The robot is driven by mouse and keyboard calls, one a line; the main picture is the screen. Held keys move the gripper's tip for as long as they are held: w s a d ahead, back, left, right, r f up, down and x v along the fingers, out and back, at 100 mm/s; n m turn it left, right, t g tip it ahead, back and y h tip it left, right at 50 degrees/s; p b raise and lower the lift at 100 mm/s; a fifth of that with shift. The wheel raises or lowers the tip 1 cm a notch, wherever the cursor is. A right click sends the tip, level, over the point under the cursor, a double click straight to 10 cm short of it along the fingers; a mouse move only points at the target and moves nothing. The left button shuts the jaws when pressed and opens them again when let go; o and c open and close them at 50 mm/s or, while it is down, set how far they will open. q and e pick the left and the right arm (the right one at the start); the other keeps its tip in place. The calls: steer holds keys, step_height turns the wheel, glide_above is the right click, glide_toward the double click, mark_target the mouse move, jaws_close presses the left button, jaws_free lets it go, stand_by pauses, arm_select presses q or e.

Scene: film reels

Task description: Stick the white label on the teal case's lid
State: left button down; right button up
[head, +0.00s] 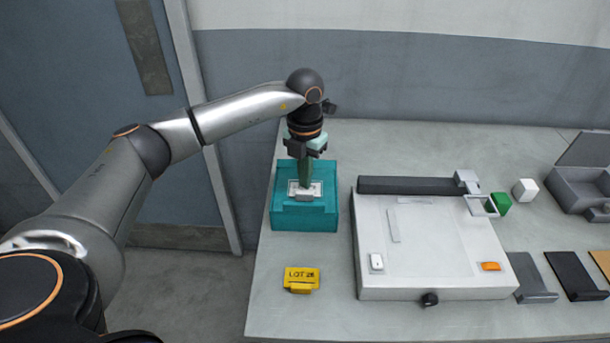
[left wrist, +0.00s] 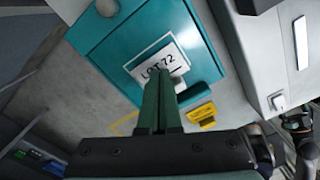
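The teal case (head: 328,215) stands at the table's left end; its lid also fills the upper middle of the left wrist view (left wrist: 110,45). The white label (head: 315,188) lies at or just over the lid, and in the left wrist view (left wrist: 148,62) it reads "LOT 72". My left gripper (head: 304,186) points down over the lid, its green fingers together, tips overlapping the label's near edge. Whether the fingers pinch the label or only touch it, I cannot tell. The fingers hide part of it.
A yellow "LOT 28" sign (head: 301,279) stands in front of the case. A white flat machine (head: 430,260) with a dark bar is to the right. Green (head: 502,203) and white (head: 525,190) blocks and a grey open box (head: 580,195) are farther right.

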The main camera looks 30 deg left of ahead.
arm_select(q)
steer(key=shift+f, duration=0.45)
stand_by(0.3)
steer(key=shift+r, duration=0.1)
stand_by(0.3)
steer(key=shift+r+p, duration=2.05)
steer(key=shift+r, duration=0.9)
steer(key=shift+f, duration=0.1)
